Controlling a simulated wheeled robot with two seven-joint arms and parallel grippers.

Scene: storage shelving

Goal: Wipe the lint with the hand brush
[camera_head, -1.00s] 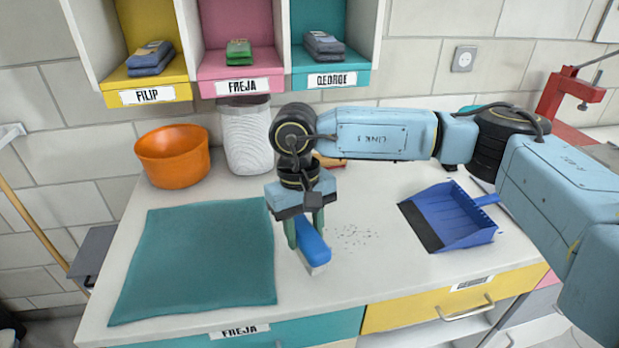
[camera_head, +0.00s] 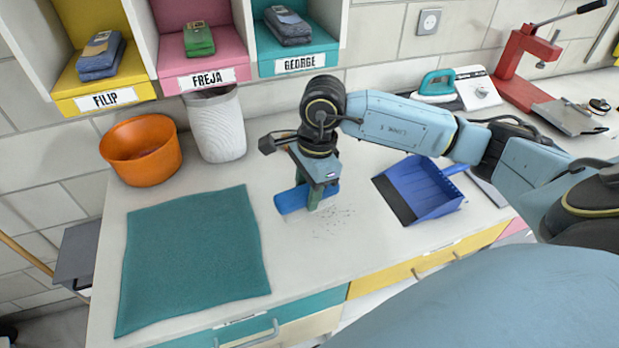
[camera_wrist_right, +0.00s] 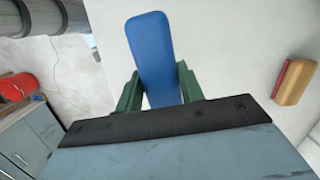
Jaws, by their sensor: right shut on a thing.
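My right gripper (camera_head: 316,192) is shut on the blue hand brush (camera_head: 291,200), low over the white countertop. In the right wrist view the brush (camera_wrist_right: 151,50) lies between the green fingers of the gripper (camera_wrist_right: 158,88). The lint (camera_head: 335,220) is a scatter of small dark specks just in front of and to the right of the brush. A blue dustpan (camera_head: 432,192) with a dark front lip lies on the counter to the right of the lint. My left gripper is not in view.
A teal cloth (camera_head: 190,255) lies flat at the left. An orange bowl (camera_head: 141,150) and a white bin (camera_head: 216,125) stand behind it. A teal iron (camera_head: 437,84) and a red press (camera_head: 520,60) are at the back right. A red-and-tan block (camera_wrist_right: 294,82) shows in the wrist view.

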